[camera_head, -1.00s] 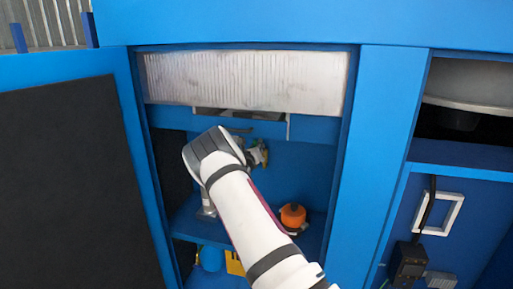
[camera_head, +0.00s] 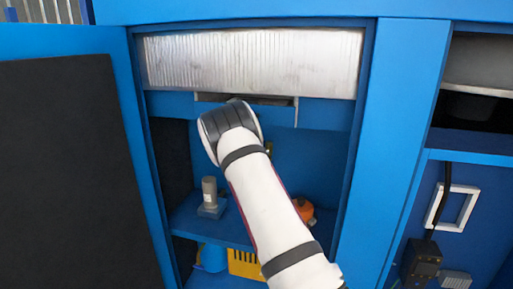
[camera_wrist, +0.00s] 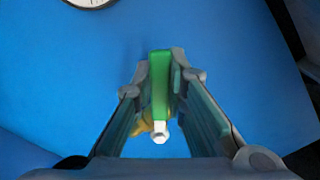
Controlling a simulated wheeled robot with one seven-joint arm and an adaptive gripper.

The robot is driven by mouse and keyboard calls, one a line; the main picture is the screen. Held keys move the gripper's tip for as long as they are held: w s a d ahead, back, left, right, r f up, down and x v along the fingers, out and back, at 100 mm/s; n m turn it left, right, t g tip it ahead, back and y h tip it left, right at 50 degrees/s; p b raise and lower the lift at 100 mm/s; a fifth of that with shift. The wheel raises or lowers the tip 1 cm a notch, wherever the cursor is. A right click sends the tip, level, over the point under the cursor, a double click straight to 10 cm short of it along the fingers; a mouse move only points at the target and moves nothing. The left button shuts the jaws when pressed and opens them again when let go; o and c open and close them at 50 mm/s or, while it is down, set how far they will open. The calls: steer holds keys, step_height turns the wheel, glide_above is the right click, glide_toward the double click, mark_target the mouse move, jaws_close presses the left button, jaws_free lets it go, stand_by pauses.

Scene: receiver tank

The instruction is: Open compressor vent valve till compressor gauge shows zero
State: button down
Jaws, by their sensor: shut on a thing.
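In the wrist view a green valve handle (camera_wrist: 160,85) lies between the two fingers of my gripper (camera_wrist: 160,72), which is shut on it. A pale hex nut (camera_wrist: 160,132) and some yellow brass fitting (camera_wrist: 142,126) show at the handle's near end. A gauge with a white face (camera_wrist: 91,2) is cut off by the top edge, so its needle cannot be read. In the head view my arm hides the gripper and nearly all of the valve; only a small yellowish bit shows beside the arm.
The open blue cabinet has a shelf (camera_head: 225,232) with a grey cylindrical part (camera_head: 210,198) and an orange round part (camera_head: 304,210) partly behind my arm. A yellow object (camera_head: 244,264) sits below. The dark-lined door (camera_head: 75,170) stands at left; a blue post (camera_head: 392,150) bounds the right.

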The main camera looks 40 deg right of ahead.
steer(key=shift+w+a+f+n+b, duration=0.25)
steer(key=shift+f+n+b, duration=0.6)
steer(key=shift+n+b, duration=0.75)
steer(key=shift+w+a+f+n+b, duration=0.25)
steer(key=shift+f+n+b, duration=0.55)
steer(key=shift+n+b, duration=0.75)
steer(key=shift+w+a+f+n+b, duration=0.25)
steer(key=shift+f+n+b, duration=0.6)
steer(key=shift+n+b, duration=0.75)
steer(key=c, duration=1.6)
jaws_free()
steer(key=shift+d, duration=0.1)
